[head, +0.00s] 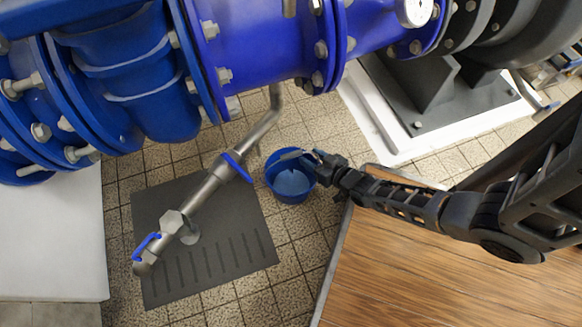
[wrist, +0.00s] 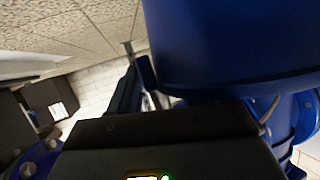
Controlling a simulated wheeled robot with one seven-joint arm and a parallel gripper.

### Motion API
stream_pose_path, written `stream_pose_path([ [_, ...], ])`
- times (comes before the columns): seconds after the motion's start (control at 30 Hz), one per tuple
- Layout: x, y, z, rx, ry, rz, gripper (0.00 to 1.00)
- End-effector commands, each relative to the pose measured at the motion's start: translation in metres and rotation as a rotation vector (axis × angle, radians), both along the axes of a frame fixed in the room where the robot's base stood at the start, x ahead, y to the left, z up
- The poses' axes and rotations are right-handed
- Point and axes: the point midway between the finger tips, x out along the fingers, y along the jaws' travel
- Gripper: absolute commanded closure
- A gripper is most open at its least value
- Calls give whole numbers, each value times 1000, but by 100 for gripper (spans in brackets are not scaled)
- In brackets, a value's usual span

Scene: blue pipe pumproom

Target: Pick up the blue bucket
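The blue bucket (head: 290,185) stands upright on the tiled floor in the head view, below the pipe outlet and just right of the grey mat. My gripper (head: 318,157) is at the bucket's upper right rim. A thin light grey piece lies across the bucket's far side by the gripper; I cannot tell if it is the handle or a finger. In the wrist view, a large blue surface (wrist: 235,45), probably the bucket's wall, fills the upper right beside a dark finger (wrist: 146,75). The finger gap is not clear, so I cannot tell whether the gripper is shut on the bucket.
Large blue flanged pipes (head: 260,45) run above the bucket. A slanted steel pipe with a valve (head: 215,180) stands just left of it, over a dark grey mat (head: 230,250). A wooden surface (head: 440,285) lies at the lower right. Bare tiles (head: 295,235) lie in front of the bucket.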

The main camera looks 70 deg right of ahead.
Motion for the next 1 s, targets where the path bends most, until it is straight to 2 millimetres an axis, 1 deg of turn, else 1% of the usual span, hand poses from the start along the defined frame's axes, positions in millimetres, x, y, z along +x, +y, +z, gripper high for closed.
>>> stream_pose_path([
  [0.03,0,0,0,0,0,0,57],
  [0.4,0,0,-1,1,3,1,93],
  [0.5,-1,1,-1,1,4,1,100],
  [1.0,-1,1,-2,3,5,2,100],
])
